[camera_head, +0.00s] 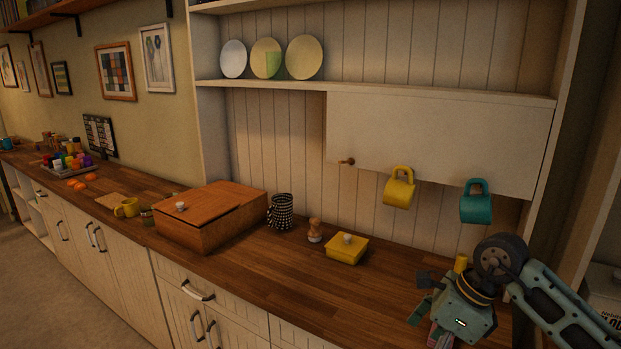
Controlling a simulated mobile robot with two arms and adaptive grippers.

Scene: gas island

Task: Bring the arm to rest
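My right arm comes in from the right edge, and my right gripper (424,306) hangs over the right end of the wooden counter (380,292). Its fingers point to the left and down, and I cannot tell whether they are open or shut. A small pinkish and blue thing (440,337) shows just below the gripper, partly hidden by it; I cannot tell whether they touch. My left gripper is not in view.
A yellow box (347,252), a small wooden-topped jar (314,231), a checkered cup (281,212) and a wooden box (211,216) stand left of the gripper. A yellow mug (399,188) and a teal mug (475,203) hang above the counter.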

